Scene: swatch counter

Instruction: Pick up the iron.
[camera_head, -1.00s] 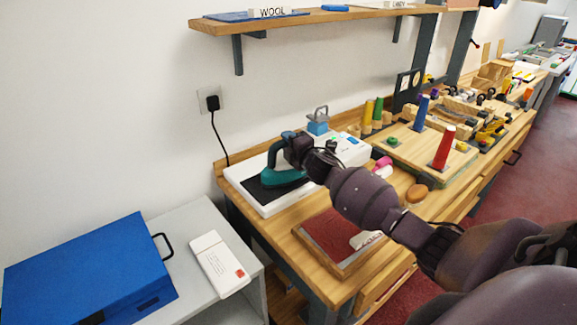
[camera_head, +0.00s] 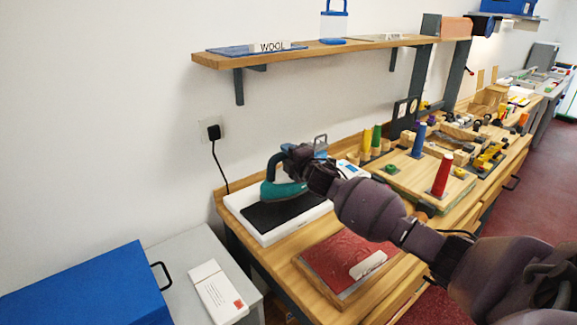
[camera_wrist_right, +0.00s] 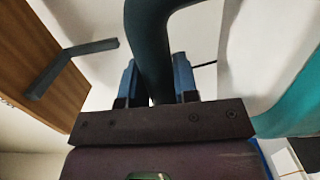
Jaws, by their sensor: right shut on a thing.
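The teal iron (camera_head: 272,188) is in my right gripper (camera_head: 287,152) in the head view. The gripper is shut on the iron's dark handle, and the iron hangs tilted just above the white base with the black pad (camera_head: 282,212). In the right wrist view the dark handle (camera_wrist_right: 152,50) passes between the two blue fingers of the gripper (camera_wrist_right: 156,80). Part of the teal body (camera_wrist_right: 292,105) shows at the right edge there. My left gripper is not in view.
A wooden shelf (camera_head: 300,54) with a "WOOL" sign hangs above. A framed red panel (camera_head: 345,262) lies in front on the bench. Colored spools on a board (camera_head: 405,180) stand to the right. A blue case (camera_head: 85,290) sits at lower left.

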